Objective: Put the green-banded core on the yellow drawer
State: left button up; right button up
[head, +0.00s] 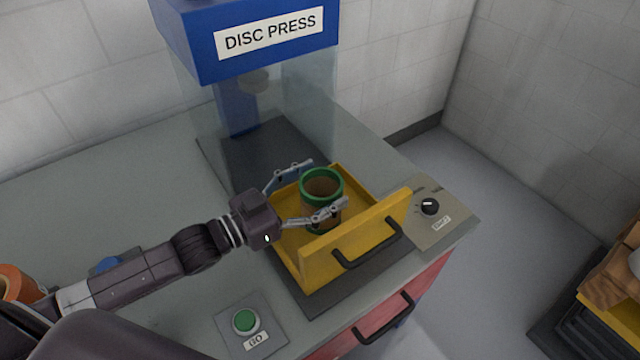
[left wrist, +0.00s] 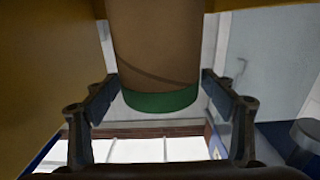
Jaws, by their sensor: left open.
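The green-banded core (head: 322,187) is a brown tube with a green rim, standing upright in the yellow drawer (head: 365,187). The drawer is pulled out in front of the disc press. My left gripper (head: 318,190) comes in from the left with its fingers spread on either side of the core. In the left wrist view the core (left wrist: 155,50) with its green band hangs between the two open fingers (left wrist: 163,95), with a gap visible beside it. The core's base is partly hidden behind a finger and the drawer front. My right gripper is not in view.
The blue disc press (head: 195,40) with clear side panels stands behind the drawer. A green GO button (head: 246,321) sits front left, and a black knob (head: 430,206) is at the right. An orange roll (head: 18,284) lies at far left. A stack with wood (head: 612,280) stands at far right.

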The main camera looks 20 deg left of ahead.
pick_arm(q)
jog(key=shift+r, duration=0.15)
jog(key=v, duration=1.2)
dwell(0.6)
